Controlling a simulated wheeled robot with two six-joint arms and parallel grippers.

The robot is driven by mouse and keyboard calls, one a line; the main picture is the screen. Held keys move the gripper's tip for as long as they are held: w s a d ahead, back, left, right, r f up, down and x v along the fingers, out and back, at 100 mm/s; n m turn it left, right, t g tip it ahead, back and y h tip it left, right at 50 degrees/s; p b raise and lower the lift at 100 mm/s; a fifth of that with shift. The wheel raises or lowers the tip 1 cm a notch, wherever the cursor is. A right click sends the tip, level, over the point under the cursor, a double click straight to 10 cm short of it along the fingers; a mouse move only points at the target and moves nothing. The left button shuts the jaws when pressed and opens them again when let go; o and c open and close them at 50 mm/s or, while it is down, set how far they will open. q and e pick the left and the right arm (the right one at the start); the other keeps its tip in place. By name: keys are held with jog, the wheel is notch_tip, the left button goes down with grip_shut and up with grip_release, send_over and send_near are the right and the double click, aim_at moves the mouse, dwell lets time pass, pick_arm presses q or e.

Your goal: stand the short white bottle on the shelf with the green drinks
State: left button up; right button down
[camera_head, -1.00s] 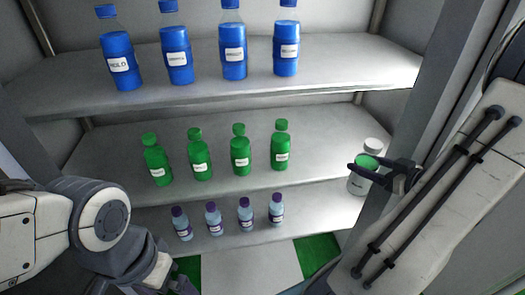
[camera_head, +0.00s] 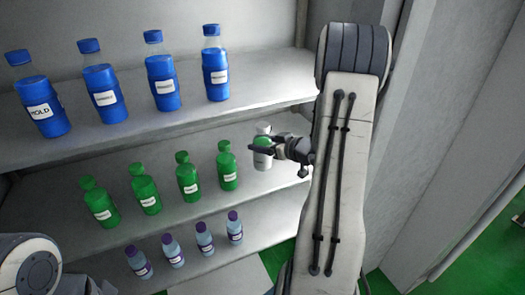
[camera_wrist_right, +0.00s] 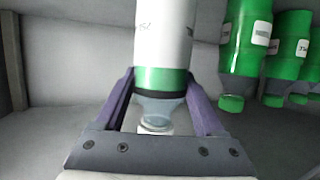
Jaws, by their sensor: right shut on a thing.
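The short white bottle (camera_head: 263,162), with a green band, is upright in my right gripper (camera_head: 272,147), whose fingers close around its upper part. It is at the right end of the middle shelf (camera_head: 190,222), to the right of the row of green drinks (camera_head: 188,180). I cannot tell whether its base touches the shelf. In the right wrist view, the bottle (camera_wrist_right: 165,40) sits between both fingers (camera_wrist_right: 160,100) and appears upside down, like the green drinks (camera_wrist_right: 248,45) beside it. My left arm shows at the lower left; its gripper is out of view.
Large blue bottles (camera_head: 162,82) stand on the shelf above (camera_head: 265,95). Small purple-capped bottles (camera_head: 204,238) stand on the lower shelf (camera_head: 262,235). A grey upright panel (camera_head: 425,150) is right of my right arm. Some bare shelf shows between the green drinks and the right side.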

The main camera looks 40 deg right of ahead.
aim_at(262, 162)
notch_tip(262, 162, down, 3)
jog(key=shift+w+f, duration=0.1)
jog(key=shift+f, duration=0.05)
jog(key=shift+f, duration=0.15)
jog(key=shift+f, duration=0.15)
grip_release()
